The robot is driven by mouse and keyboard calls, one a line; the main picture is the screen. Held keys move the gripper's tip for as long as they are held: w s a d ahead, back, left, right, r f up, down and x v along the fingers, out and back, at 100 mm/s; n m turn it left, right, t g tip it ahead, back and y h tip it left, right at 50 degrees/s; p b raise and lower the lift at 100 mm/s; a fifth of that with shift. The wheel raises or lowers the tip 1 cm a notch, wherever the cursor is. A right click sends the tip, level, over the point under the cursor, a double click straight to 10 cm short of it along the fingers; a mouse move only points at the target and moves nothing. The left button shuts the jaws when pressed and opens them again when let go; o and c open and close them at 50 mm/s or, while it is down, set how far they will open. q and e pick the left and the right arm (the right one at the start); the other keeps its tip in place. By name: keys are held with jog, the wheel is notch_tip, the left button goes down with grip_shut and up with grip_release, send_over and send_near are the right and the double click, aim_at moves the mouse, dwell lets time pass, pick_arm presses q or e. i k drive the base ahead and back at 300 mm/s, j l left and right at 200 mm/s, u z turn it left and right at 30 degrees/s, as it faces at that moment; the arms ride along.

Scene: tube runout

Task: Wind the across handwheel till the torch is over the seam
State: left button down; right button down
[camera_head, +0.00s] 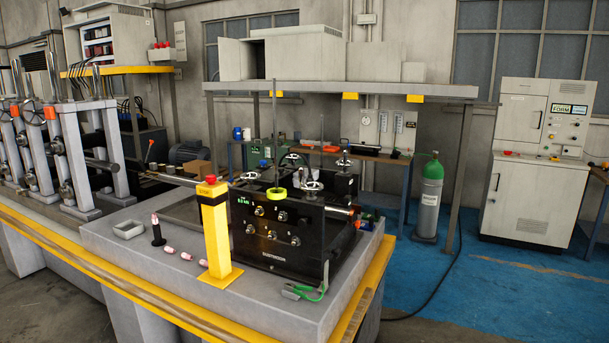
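A black machine (276,238) stands on the grey bench. Several small silver handwheels sit on its top, one at the front left (249,176), one at the front right (312,186) and one farther back (343,163). A larger dark wheel (294,161) shows behind. I cannot tell which is the across handwheel. A yellow-green ring (276,194) surrounds the foot of a thin upright rod on the machine's top. A bright tube end (346,211) sticks out on the right side. The torch and the seam cannot be made out at this size. Neither of my grippers is in view.
A yellow post (214,232) with a red button stands before the machine's left side. Small pink-and-white pieces (186,256), a grey tray (129,229) and a green clamp (300,291) lie on the bench. Blue floor at right is mostly clear.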

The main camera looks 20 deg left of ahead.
aim_at(311, 192)
jog(key=i+u, duration=0.35)
jog(key=i, duration=0.2)
jog(key=i+u, duration=0.35)
jog(key=i, duration=0.2)
jog(key=i+l+u, duration=0.35)
jog(key=i, duration=0.15)
jog(key=i+j, duration=0.05)
jog(key=j, duration=0.05)
